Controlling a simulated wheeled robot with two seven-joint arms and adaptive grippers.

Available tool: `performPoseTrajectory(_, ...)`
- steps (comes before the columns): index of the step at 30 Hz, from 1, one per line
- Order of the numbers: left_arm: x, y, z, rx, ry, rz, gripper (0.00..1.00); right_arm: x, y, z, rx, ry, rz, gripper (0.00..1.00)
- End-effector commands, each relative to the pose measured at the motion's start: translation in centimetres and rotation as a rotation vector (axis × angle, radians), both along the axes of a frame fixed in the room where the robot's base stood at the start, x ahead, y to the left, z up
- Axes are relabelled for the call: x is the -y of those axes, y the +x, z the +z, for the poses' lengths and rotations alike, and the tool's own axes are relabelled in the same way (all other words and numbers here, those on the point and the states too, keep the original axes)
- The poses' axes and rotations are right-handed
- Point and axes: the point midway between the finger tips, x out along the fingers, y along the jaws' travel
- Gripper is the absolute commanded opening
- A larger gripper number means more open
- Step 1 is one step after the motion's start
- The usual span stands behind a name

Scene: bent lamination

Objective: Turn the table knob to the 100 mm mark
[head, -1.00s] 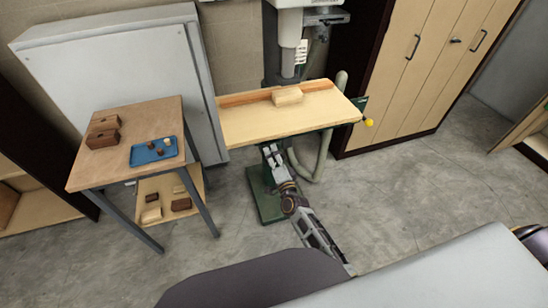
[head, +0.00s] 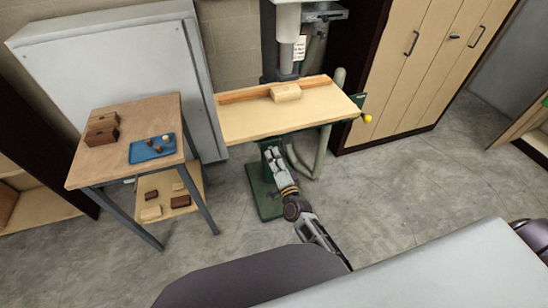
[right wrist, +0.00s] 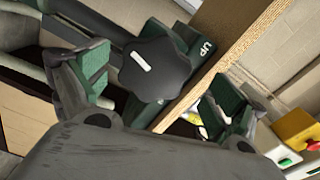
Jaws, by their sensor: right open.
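The table knob (right wrist: 155,68) is black and round with a white pointer line, and shows in the right wrist view in front of a dark green bracket. The bracket has the white letters "UP" (right wrist: 206,47). My right gripper (right wrist: 160,72) is open, with one green-padded finger to the left of the knob and the other to its right. I cannot tell whether either pad touches it. In the head view my right gripper (head: 274,156) is just below the front edge of the wooden drill table (head: 250,120). No 100 mm mark is readable. My left gripper is not in view.
A wooden block (head: 286,92) lies by the fence on the drill table. A red and yellow button (right wrist: 297,128) shows in the right wrist view. A side table (head: 110,160) with a blue tray stands left. Floor is clear at right.

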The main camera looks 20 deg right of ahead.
Motion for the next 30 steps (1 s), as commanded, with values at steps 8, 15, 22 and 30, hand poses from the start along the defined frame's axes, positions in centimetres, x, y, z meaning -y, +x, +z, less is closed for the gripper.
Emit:
performPoseTrajectory(8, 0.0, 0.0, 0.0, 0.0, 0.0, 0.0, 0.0, 0.0, -2.7, -0.1, -0.002, 0.0, 0.001, 0.95)
performPoseTrajectory(15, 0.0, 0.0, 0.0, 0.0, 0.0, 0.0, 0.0, 0.1, -5.0, 0.0, -0.001, 0.0, 0.001, 0.95)
performPoseTrajectory(22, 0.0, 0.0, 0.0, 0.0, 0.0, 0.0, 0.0, 0.2, -7.1, -0.1, -0.002, 0.0, 0.001, 0.95)
performPoseTrajectory(30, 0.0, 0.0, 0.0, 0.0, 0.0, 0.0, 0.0, 0.2, -8.8, 0.0, 0.0, 0.001, 0.001, 0.95)
